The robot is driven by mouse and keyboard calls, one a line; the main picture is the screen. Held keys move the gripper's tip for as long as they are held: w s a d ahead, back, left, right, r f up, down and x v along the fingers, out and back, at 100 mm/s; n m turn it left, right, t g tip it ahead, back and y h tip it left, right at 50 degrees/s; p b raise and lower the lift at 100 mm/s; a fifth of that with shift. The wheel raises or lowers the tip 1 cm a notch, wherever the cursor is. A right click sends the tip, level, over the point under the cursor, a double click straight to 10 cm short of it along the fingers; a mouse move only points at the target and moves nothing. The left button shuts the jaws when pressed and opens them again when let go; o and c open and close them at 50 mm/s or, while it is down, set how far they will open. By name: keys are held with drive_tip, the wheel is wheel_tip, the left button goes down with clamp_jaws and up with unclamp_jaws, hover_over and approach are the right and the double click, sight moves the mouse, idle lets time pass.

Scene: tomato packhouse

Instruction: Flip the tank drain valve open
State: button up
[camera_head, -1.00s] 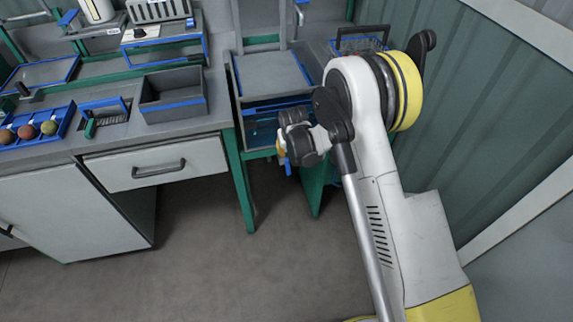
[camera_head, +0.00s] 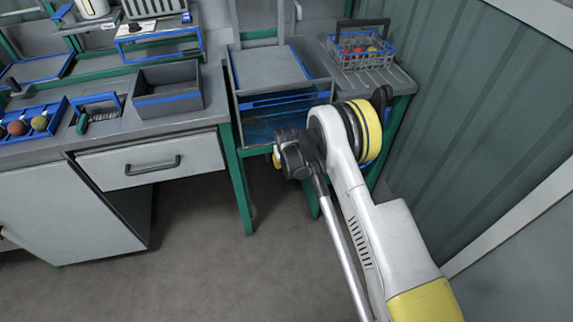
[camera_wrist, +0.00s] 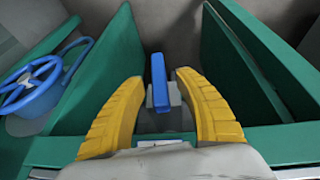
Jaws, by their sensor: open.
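The drain valve's blue lever (camera_wrist: 158,80) stands upright in the middle of the wrist view, on a grey valve body (camera_wrist: 162,116). My gripper (camera_wrist: 159,80) is open, with one yellow finger on each side of the lever and a visible gap on both sides. In the head view a bit of yellow finger (camera_head: 276,160) shows below the tank (camera_head: 268,129), a blue-edged bin-like vessel in a green frame. My own wrist hides the valve there.
Green frame legs (camera_wrist: 112,65) stand on both sides of my gripper. A blue handwheel (camera_wrist: 32,84) is at the left of the wrist view. In the head view a workbench with a drawer (camera_head: 152,160) is left, and a wire basket (camera_head: 362,54) sits right.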

clamp_jaws()
drive_tip(key=shift+d+y, duration=0.1)
drive_tip(key=shift+y, duration=0.4)
unclamp_jaws()
